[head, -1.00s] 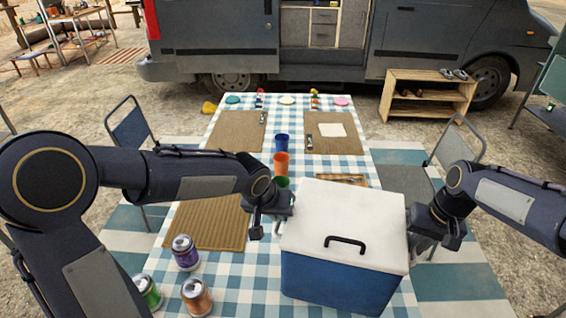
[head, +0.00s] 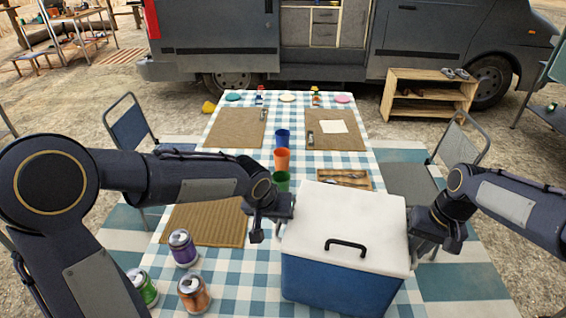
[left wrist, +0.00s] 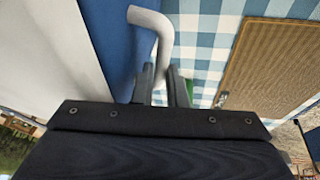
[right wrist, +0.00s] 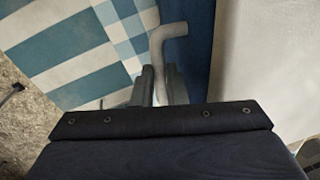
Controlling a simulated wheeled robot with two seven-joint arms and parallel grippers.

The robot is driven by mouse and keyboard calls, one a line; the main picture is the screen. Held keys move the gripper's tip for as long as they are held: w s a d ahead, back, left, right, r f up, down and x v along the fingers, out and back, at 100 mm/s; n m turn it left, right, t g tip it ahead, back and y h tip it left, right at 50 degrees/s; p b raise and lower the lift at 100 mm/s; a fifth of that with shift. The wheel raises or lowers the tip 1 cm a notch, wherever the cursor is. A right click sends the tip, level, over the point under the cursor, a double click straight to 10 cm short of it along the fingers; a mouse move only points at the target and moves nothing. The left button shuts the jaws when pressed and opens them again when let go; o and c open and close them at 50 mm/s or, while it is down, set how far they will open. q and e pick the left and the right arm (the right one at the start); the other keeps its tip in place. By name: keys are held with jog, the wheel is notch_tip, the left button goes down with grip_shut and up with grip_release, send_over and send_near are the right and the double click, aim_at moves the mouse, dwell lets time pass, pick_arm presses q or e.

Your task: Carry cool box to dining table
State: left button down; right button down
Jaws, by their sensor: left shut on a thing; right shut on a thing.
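The cool box (head: 340,280) has a blue body and a white lid with a black handle on top. It is at the near right part of the dining table (head: 228,292), which has a blue and white checked cloth. I cannot tell whether its base touches the cloth. My left gripper (left wrist: 163,85) is shut on the grey side handle (left wrist: 152,22) at the box's left. My right gripper (right wrist: 160,85) is shut on the other grey side handle (right wrist: 168,34) at the box's right. In the head view the box hides both sets of fingertips in part.
Purple (head: 182,248), green (head: 143,287) and orange (head: 194,293) cans stand at the table's near left. Blue (head: 283,137), orange (head: 282,159) and green (head: 281,181) cups stand mid-table, close behind the box. A cutlery tray (head: 345,179) lies behind it. Chairs (head: 132,125) flank the table.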

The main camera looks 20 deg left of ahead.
pick_arm(q)
jog(key=shift+f+b, duration=0.55)
jog(key=shift+f, duration=0.1)
pick_arm(e)
jog(key=shift+f, duration=0.65)
pick_arm(q)
jog(key=c, duration=1.5)
grip_release()
jog(key=shift+r, duration=0.1)
pick_arm(e)
jog(key=c, duration=1.5)
grip_release()
jog(key=shift+r, duration=0.1)
pick_arm(q)
jog(key=shift+o, duration=0.2)
pick_arm(e)
jog(key=shift+o, duration=0.2)
pick_arm(q)
jog(key=shift+s+r, duration=0.1)
pick_arm(e)
jog(key=shift+r, duration=0.3)
pick_arm(q)
jog(key=v, duration=1.1)
jog(key=shift+s+r, duration=0.15)
jog(key=shift+r, duration=0.2)
pick_arm(e)
notch_tip(320, 180, up, 11)
jog(key=d, duration=0.2)
jog(key=shift+r, duration=0.15)
jog(key=shift+d, duration=0.1)
